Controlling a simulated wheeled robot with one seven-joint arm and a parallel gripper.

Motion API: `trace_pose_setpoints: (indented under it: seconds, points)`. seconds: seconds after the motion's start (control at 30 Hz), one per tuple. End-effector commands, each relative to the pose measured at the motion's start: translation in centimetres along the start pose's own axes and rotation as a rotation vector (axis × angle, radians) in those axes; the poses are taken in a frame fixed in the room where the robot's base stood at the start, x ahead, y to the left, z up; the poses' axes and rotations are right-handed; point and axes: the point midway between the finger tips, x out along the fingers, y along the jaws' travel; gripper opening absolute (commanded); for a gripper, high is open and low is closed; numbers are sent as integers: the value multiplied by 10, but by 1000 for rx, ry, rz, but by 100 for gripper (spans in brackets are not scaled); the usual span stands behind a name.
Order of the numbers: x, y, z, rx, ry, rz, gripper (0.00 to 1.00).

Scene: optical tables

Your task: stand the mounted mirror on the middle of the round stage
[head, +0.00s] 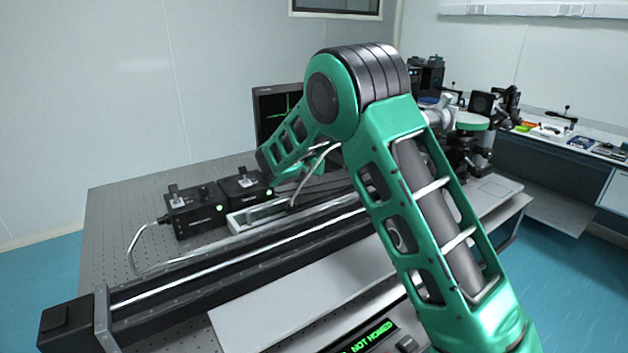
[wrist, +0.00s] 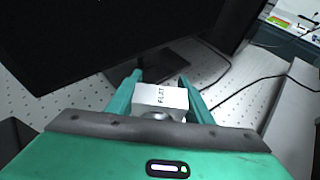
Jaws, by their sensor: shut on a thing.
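My gripper (wrist: 160,97) shows in the wrist view, its two green fingers shut on a pale block marked FLAT (wrist: 160,97). I take this block to be the mounted mirror. A rounded metal part shows just below it, partly hidden by the gripper body. Its mirror face cannot be made out. The held block is seen against the perforated table top and the foot of a monitor; its height above the table is unclear.
The dark monitor (head: 272,112) stands at the back; its screen (wrist: 90,35) fills the upper left of the wrist view. Black boxes (head: 193,213) and a long rail (head: 240,258) lie on the perforated table (head: 112,222). Cables (wrist: 240,92) cross the table right of the gripper.

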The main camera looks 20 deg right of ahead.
Motion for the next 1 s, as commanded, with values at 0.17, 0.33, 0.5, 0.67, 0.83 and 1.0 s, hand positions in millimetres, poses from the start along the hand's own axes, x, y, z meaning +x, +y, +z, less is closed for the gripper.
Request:
trace_pose_setpoints:
  seconds: [0.17,0.33,0.5,0.67,0.83,1.0]
  points:
    - [16,-12,-6,-1,0,1,19]
    - [21,-13,-12,-1,0,2,19]
    - [29,-13,-32,-3,1,2,19]
    - [34,-13,-43,0,-1,3,19]
    - [33,-13,-43,0,-2,3,19]
    - [34,-13,-45,-1,0,3,61]
